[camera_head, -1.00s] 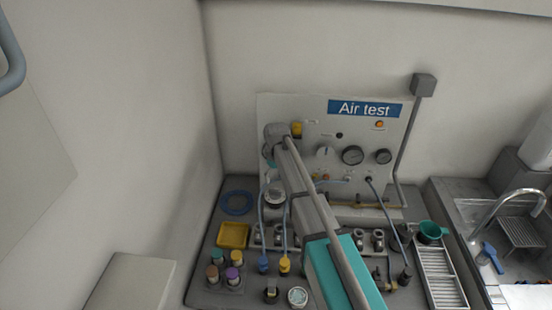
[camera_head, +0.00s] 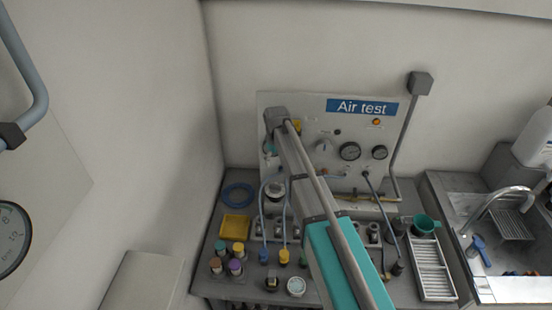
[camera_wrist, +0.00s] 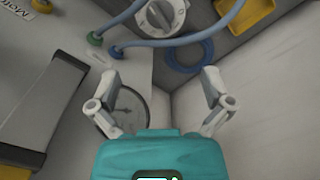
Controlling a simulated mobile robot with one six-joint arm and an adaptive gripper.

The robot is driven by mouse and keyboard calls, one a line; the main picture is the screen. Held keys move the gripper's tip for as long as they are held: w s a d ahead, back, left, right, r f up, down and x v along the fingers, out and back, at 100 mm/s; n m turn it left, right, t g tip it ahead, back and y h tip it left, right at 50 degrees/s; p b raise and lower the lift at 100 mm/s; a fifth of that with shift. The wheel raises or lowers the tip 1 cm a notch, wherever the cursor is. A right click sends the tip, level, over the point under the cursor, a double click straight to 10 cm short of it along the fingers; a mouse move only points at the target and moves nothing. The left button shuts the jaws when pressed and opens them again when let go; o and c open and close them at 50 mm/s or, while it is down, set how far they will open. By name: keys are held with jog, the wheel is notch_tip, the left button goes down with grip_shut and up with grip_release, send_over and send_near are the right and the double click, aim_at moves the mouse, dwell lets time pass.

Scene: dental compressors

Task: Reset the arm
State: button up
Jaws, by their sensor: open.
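My arm (camera_head: 335,250) reaches from the lower right of the head view up toward the Air test panel (camera_head: 290,108). Its wrist end (camera_head: 276,118) is in front of the panel's left part. My gripper (camera_wrist: 161,76) shows in the wrist view with its two fingers spread wide and nothing between them. A round gauge (camera_wrist: 128,112) is partly hidden behind the left finger. In the head view the fingers are mostly hidden by the wrist.
The bench below holds a yellow tray (camera_head: 236,225), a blue hose ring (camera_head: 237,195), several coloured-capped bottles (camera_head: 236,267) and a slatted metal tray (camera_head: 432,268). A sink with a tap (camera_head: 497,200) is at the right. A wall (camera_head: 160,130) stands close on the left.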

dwell(0.4)
jog(key=s+d+f+m+b, duration=0.2)
jog(key=s+d+m, duration=0.2)
jog(key=s+d, duration=0.6)
jog(key=s+d+f+m+b, duration=0.3)
jog(key=s+d, duration=0.8)
jog(key=s, duration=0.4)
jog(key=shift+s+d+f+m+b, duration=0.3)
jog(key=shift+s+f+m+b, duration=0.1)
jog(key=shift+m, duration=0.4)
jog(key=c, duration=0.6)
jog(key=shift+d, duration=0.1)
